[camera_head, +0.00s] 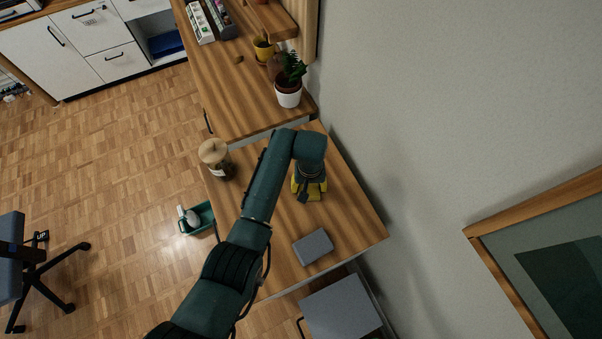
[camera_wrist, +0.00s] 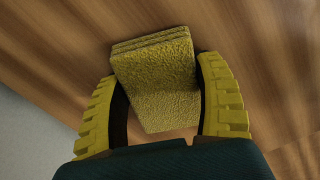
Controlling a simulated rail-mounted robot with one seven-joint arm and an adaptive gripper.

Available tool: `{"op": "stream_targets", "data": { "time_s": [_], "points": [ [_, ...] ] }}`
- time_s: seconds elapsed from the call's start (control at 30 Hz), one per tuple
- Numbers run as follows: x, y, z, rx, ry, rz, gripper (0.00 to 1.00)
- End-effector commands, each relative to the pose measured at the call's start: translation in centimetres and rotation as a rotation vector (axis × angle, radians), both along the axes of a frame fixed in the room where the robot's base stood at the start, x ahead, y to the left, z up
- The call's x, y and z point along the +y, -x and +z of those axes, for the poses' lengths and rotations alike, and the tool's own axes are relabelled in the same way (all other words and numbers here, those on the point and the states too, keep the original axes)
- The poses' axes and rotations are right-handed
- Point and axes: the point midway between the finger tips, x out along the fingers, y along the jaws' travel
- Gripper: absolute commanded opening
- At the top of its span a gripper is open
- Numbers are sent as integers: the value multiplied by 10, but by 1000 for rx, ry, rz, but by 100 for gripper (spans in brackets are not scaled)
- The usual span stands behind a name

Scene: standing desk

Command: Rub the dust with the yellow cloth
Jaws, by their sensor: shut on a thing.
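The yellow cloth (camera_wrist: 157,82) is a folded, textured pad between the two yellow fingers of my gripper (camera_wrist: 160,110) in the wrist view. The fingers close on its two sides. The cloth is close to the wooden desk top (camera_wrist: 255,40); I cannot tell whether it touches it. In the head view my gripper (camera_head: 310,188) points down over the desk (camera_head: 345,210), and the cloth is hidden under it. I cannot make out dust on the wood in either view.
A grey box (camera_head: 313,246) lies on the desk near its front edge. A jar with a round lid (camera_head: 215,156) stands at the left edge. A potted plant (camera_head: 289,90) stands on the adjoining counter. The wall (camera_head: 400,130) is close on the right. A green bin (camera_head: 198,218) is on the floor.

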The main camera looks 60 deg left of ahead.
Motion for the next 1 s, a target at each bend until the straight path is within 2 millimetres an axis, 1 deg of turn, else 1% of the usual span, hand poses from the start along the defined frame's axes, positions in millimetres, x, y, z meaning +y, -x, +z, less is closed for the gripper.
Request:
{"op": "stream_targets", "data": {
  "time_s": [0.03, 0.1, 0.17, 0.27, 0.33, 0.8, 1.0],
  "points": [
    [-1, -5, -5, 0, 1, -2, 37],
    [-2, -11, -4, 0, 0, -2, 37],
    [-2, -11, 7, 2, 1, -2, 37],
    [-3, -12, 31, -2, -2, -4, 37],
    [-4, -11, 34, 0, 1, -6, 37],
    [-8, -14, 75, 0, 1, -15, 37],
    [-9, -15, 83, 0, 1, -18, 37]
  ]
}}
